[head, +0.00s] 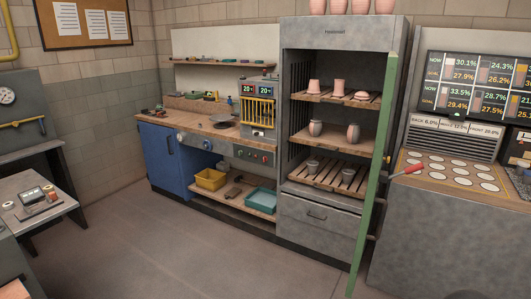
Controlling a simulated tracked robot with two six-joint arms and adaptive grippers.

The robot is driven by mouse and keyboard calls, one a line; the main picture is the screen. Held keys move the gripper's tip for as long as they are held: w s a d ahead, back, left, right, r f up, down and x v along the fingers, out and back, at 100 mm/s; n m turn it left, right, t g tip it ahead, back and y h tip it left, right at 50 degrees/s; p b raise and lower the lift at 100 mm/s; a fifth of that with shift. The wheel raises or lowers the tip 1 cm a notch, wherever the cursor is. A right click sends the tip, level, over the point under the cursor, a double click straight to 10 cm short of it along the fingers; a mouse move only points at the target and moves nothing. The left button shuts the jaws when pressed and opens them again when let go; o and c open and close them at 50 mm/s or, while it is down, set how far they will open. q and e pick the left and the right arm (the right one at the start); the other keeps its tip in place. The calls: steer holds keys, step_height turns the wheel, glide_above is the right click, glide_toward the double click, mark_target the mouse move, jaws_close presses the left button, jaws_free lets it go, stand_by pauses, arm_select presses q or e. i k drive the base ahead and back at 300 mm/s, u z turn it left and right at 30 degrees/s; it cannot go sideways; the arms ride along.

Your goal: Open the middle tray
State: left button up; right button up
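A tall grey cabinet (346,37) stands right of centre in the head view with its front open. Inside are three wooden trays, one above another. The middle tray (335,142) sits within the cabinet and carries two greyish-brown pots, the left one (315,128) and the right one (353,133). The upper tray (302,95) holds pinkish pots, and the slatted lower tray (332,182) holds two small grey cups. Neither gripper shows in this view.
A closed grey drawer (318,216) is below the trays. A workbench with a blue cabinet (168,162), yellow bin (210,179) and teal bin (262,200) is to the left. A counter with white discs (450,167) is to the right. The floor (190,245) in front is clear.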

mark_target(333, 137)
steer(key=u, duration=0.1)
steer(key=i, duration=1.6)
steer(key=z, duration=0.3)
steer(key=i, duration=1.75)
steer(key=z, duration=0.35)
